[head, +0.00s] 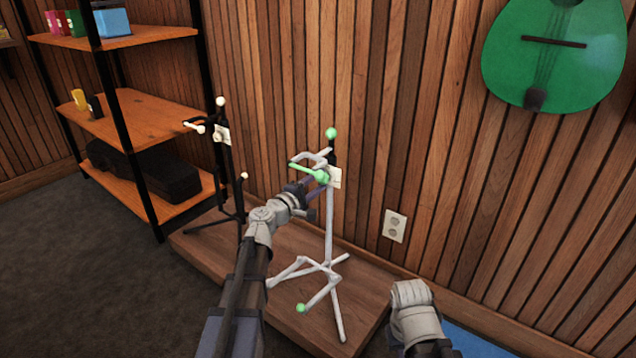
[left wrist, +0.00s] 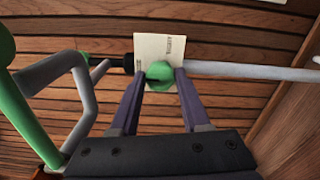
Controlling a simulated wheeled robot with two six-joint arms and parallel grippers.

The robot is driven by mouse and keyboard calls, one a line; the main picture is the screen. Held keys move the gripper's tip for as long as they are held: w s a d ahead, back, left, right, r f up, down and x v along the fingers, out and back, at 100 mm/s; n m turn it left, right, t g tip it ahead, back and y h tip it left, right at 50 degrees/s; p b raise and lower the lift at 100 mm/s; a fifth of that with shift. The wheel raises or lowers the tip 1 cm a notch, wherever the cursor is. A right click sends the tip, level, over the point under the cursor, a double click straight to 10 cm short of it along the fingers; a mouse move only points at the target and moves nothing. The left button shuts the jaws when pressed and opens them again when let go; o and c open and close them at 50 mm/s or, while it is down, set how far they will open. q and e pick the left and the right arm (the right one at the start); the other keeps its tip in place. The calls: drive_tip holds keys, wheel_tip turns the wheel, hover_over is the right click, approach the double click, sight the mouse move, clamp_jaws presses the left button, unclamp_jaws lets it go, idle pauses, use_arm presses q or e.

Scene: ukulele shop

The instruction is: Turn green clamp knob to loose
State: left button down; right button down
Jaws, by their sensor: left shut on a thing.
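The green clamp knob (head: 322,177) is on the upper part of a pale grey stand (head: 329,230), beside a small cream label card (head: 335,179). In the left wrist view the knob (left wrist: 159,73) sits between the two purple fingers of my left gripper (left wrist: 159,79), which is shut on it. The card (left wrist: 150,47) is behind the knob; its small print is not clearly readable. In the head view my left gripper (head: 314,184) reaches the knob from the lower left. Only a pale link of my right arm shows; its fingers are not visible.
A black stand (head: 229,170) with white tips and its own card is left of the grey one. Both are on a low wooden platform (head: 290,315). Shelves (head: 150,115) stand left. A wall outlet (head: 394,225) and green instrument (head: 553,60) are on the slatted wall.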

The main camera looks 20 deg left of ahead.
idle(0.4)
use_arm(q)
drive_tip(key=shift+c, duration=1.9)
unclamp_jaws()
drive_tip(key=v, duration=0.8)
